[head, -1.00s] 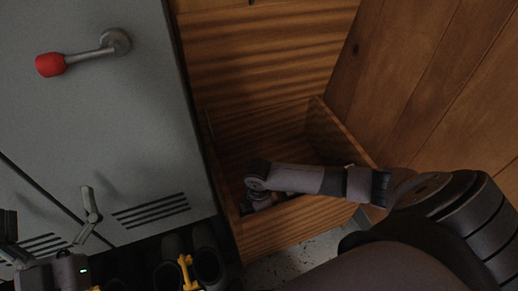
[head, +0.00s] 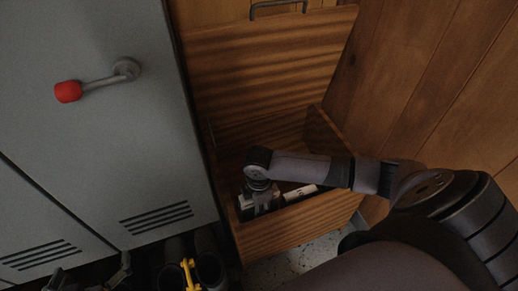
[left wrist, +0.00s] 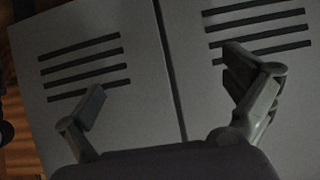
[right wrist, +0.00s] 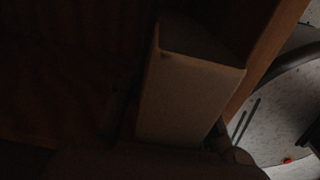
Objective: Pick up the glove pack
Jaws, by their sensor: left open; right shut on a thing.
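A pale, box-shaped carton (right wrist: 190,95), which I take to be the glove pack, stands between the fingers of my right gripper in the dark right wrist view. My right gripper (head: 262,206) is down inside an open wooden bin (head: 290,227) and shut on this pack. In the head view the gripper and wrist hide most of the pack. My left gripper (head: 92,276) is open and empty at the bottom left, in front of the grey locker. Its spread fingers also show in the left wrist view (left wrist: 165,80).
A white item (head: 300,192) lies in the bin, right of the right gripper. The bin's lid (head: 265,65) leans open behind. A grey locker (head: 100,130) with a red-tipped handle (head: 68,92) stands left. Dark boots (head: 210,268) and a yellow object (head: 188,272) are below.

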